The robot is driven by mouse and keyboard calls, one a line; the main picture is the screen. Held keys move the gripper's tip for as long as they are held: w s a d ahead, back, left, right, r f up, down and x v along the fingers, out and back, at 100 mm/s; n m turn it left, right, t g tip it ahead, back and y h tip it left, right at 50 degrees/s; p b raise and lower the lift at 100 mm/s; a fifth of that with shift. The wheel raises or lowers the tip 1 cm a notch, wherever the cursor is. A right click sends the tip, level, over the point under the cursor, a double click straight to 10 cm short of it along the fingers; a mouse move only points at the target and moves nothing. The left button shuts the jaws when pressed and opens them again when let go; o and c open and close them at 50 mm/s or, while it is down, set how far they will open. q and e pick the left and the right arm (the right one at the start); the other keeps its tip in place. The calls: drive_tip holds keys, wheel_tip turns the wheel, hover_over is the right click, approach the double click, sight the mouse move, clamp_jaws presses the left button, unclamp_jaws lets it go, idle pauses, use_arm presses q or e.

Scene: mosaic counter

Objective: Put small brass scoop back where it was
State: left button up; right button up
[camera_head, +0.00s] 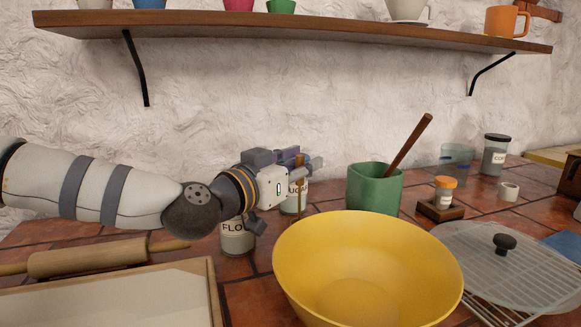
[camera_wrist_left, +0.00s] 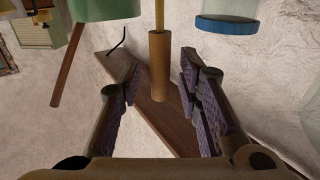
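The small scoop shows in the left wrist view as a brown wooden handle (camera_wrist_left: 159,68) with a thin brass shaft above it in the picture; its bowl is out of frame. In the head view a bit of brown handle (camera_head: 299,160) shows at my left gripper, above the sugar canister (camera_head: 293,199). My left gripper (camera_head: 305,165) is open. In the left wrist view its purple-padded fingers (camera_wrist_left: 160,78) stand on both sides of the handle, with gaps visible. Whether the scoop rests in the canister is hidden. My right gripper is in neither view.
The flour canister (camera_head: 237,239) stands below my left wrist. A green crock (camera_head: 374,190) with a wooden-handled utensil stands to the right. A large yellow bowl (camera_head: 367,262) fills the front. A rolling pin (camera_head: 102,259) lies left. A wooden shelf (camera_head: 300,27) runs above.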

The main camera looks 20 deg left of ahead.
use_arm(q)
drive_tip(key=p+v, duration=0.2)
drive_tip(key=v, duration=1)
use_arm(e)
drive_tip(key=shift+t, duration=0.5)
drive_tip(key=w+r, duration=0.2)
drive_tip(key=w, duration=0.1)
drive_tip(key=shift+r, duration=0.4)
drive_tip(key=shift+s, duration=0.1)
